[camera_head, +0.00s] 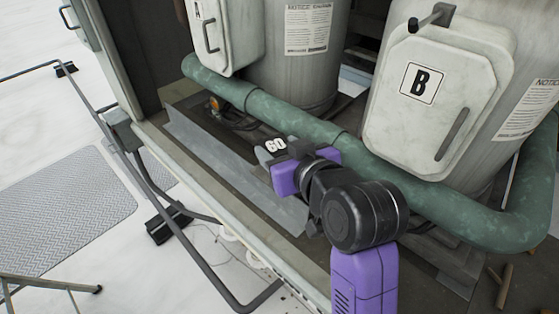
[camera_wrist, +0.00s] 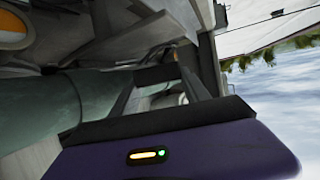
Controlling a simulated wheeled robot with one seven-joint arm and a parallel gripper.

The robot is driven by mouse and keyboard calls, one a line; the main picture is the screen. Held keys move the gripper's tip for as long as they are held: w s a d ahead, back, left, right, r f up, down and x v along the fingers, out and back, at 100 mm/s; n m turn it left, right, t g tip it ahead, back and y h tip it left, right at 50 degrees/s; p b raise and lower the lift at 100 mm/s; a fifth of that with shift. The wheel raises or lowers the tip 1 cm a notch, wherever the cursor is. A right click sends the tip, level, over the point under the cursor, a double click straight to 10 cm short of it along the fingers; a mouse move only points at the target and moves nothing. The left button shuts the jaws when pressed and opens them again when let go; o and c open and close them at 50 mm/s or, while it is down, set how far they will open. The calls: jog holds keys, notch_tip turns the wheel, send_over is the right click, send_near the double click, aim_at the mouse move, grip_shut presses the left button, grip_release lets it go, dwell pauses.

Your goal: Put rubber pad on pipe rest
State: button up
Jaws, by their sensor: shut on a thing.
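A small grey block marked "60" (camera_head: 275,146), which looks like the rubber pad, is at the tip of my gripper (camera_head: 272,152) in the head view. My gripper is shut on it, beside the green pipe (camera_head: 240,95) and above the grey ledge. In the wrist view the two fingers (camera_wrist: 158,82) reach forward around a dark piece, with the green pipe (camera_wrist: 40,112) close on the left. I cannot tell whether the pad touches anything below. I cannot make out the pipe rest for certain; my arm and the pipe hide part of the area.
Two grey tanks, one with a hatch marked "B" (camera_head: 422,83), stand behind the pipe. A grey metal channel (camera_head: 225,165) runs along the front. A dark conduit (camera_head: 150,185) and a railing are at the left. An orange-tipped fitting (camera_head: 214,104) lies under the pipe.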

jog(key=shift+f, duration=1.9)
jog(key=shift+f, duration=0.1)
jog(key=o, duration=1.4)
jog(key=shift+o, duration=0.2)
jog(key=shift+s+d, duration=0.1)
jog(key=shift+s, duration=0.1)
jog(key=v, duration=1.1)
jog(key=shift+s+r+b, duration=0.3)
jog(key=shift+r, duration=0.05)
